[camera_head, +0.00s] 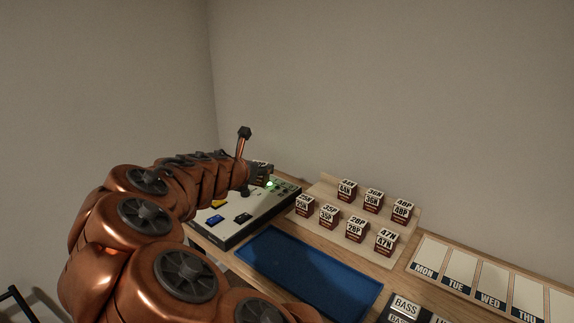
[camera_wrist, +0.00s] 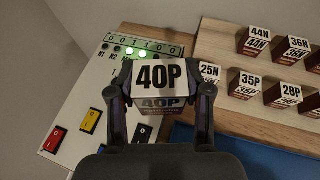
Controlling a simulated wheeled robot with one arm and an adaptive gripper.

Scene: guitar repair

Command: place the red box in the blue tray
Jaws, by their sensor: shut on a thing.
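My gripper (camera_wrist: 160,92) is shut on a box marked 40P (camera_wrist: 158,76), with a white label on top and a darker lower front. In the head view my gripper (camera_head: 259,178) holds it above the back of a switch panel, mostly hidden by my arm. Several similar boxes with white tops and dark red sides stand on a stepped wooden rack (camera_head: 325,188), such as the one marked 47N (camera_head: 386,243). The blue tray (camera_head: 307,275) lies flat and empty on the bench, in front of the rack; a corner shows in the wrist view (camera_wrist: 255,155).
The switch panel (camera_head: 232,234) has red (camera_wrist: 53,139), yellow (camera_wrist: 90,120), blue and black rocker switches and lit green lamps. It stands left of the tray. Day-marked cards (camera_head: 459,266) lie to the right. A box marked BASS (camera_head: 405,307) is at the front right.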

